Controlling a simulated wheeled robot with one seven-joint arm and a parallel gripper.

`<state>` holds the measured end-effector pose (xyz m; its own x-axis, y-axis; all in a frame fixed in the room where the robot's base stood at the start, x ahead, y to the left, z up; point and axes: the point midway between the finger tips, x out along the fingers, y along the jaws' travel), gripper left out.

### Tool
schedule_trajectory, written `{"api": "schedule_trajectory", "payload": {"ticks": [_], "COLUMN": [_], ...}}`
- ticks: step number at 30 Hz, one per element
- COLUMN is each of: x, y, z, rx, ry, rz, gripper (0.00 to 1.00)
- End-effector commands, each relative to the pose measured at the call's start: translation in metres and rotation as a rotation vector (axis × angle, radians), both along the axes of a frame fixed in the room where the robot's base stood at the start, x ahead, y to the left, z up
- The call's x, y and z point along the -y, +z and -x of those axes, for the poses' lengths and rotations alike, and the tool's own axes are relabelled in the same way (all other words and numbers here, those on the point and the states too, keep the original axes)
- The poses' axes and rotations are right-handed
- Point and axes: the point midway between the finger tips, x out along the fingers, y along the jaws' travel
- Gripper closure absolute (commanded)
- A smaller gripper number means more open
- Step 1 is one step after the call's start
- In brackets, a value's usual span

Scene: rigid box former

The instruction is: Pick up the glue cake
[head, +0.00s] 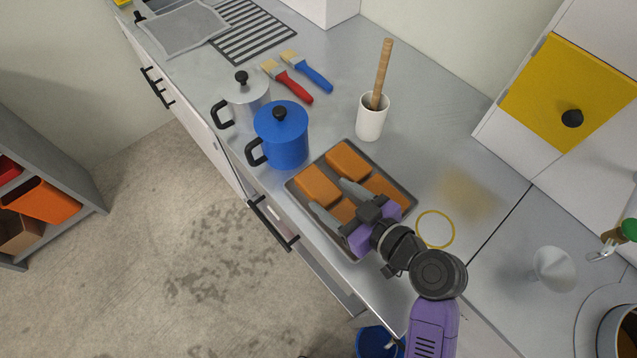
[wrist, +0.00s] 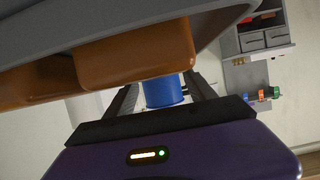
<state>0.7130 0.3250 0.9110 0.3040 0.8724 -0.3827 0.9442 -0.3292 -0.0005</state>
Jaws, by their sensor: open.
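Several orange-brown glue cakes lie in a grey tray (head: 291,187) on the counter. One glue cake (head: 318,184) is at the left, one (head: 348,158) at the back, one (head: 388,190) at the right and partly hidden. The front cake (head: 343,210) shows between my fingers. My gripper (head: 328,194) is open over the front of the tray, its fingers pointing up-left in the head view. I cannot tell its height above the cakes. In the wrist view, a cake (wrist: 135,55) and the tray fill the upper left, and nothing is held between the fingers (wrist: 163,95).
A blue pot (head: 281,135) and a metal pot (head: 245,95) stand behind the tray. A white cup (head: 371,120) holds a wooden stick. Red and blue brushes (head: 292,84) lie farther back. A yellow ring (head: 435,229) lies right of the tray, near a white funnel (head: 553,268).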

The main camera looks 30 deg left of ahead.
Motion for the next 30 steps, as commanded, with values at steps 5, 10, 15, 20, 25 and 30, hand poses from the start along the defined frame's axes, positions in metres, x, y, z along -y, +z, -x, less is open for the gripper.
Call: {"api": "schedule_trajectory", "payload": {"ticks": [5, 10, 15, 20, 25, 30], "x": [-0.023, -0.031, -0.031, -0.031, -0.031, -0.031], "y": [-0.008, -0.013, -0.014, -0.014, -0.014, -0.013], "z": [-0.007, -0.01, -0.011, -0.01, -0.01, -0.011], "rx": [-0.001, 0.0, 0.0, 0.0, 0.0, 0.002], "ry": [0.003, 0.0, 0.0, 0.0, 0.0, -0.001], "rz": [0.0, 0.0, 0.0, 0.0, 0.0, -0.001], "gripper": [0.36, 0.36, 0.36, 0.64, 0.97, 1.0]}}
